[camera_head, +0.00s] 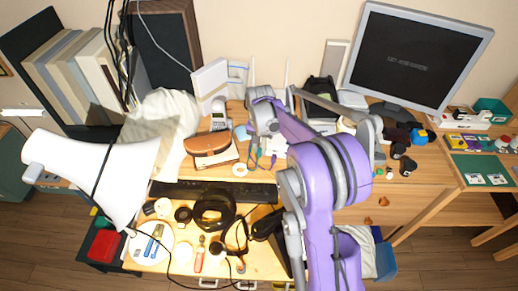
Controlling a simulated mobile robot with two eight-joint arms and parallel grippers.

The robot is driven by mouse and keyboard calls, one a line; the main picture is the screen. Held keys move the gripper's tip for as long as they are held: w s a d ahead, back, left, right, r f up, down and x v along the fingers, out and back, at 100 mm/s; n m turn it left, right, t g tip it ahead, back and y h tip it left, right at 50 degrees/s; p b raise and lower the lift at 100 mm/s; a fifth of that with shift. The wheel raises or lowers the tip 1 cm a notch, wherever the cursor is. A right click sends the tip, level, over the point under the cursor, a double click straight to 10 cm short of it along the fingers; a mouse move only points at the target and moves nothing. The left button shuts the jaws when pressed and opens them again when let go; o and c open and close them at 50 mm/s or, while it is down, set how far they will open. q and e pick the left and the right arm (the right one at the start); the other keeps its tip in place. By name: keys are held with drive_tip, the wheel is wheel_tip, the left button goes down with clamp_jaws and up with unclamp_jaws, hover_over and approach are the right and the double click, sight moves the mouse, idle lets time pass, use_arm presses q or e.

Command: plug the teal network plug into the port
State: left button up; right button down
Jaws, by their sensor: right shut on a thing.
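My right arm comes in from the bottom and reaches over the desk. Its gripper (266,146) is small in view, low over the back middle of the desk, and partly hidden by my purple wrist. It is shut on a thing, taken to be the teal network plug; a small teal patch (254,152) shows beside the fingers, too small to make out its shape. A white box (210,80) with blue cables stands to the left of the wrist. The port cannot be made out. My left gripper is not in view.
A monitor (415,58) stands at the back right and a white lamp shade (95,175) at the left. A brown case (208,143), a phone (219,115) and a dark keyboard (185,190) lie left of my arm. Black items (395,122) crowd the desk on the right.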

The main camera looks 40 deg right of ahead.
sight(262, 158)
drive_tip(key=shift+d+f, duration=0.15)
drive_tip(key=shift+f, duration=0.3)
drive_tip(key=shift+w+d+f+b, duration=0.1)
drive_tip(key=shift+f+b, duration=0.45)
drive_tip(key=shift+f, duration=0.35)
drive_tip(key=shift+w+d+f+b, duration=0.15)
drive_tip(key=shift+f+b, duration=0.4)
drive_tip(key=shift+f, duration=0.35)
drive_tip(key=shift+w+d+f+b, duration=0.1)
drive_tip(key=shift+f+b, duration=0.45)
drive_tip(key=shift+f, duration=0.35)
drive_tip(key=shift+w+d, duration=0.7)
drive_tip(key=shift+d, duration=0.15)
drive_tip(key=c, duration=0.7)
unclamp_jaws()
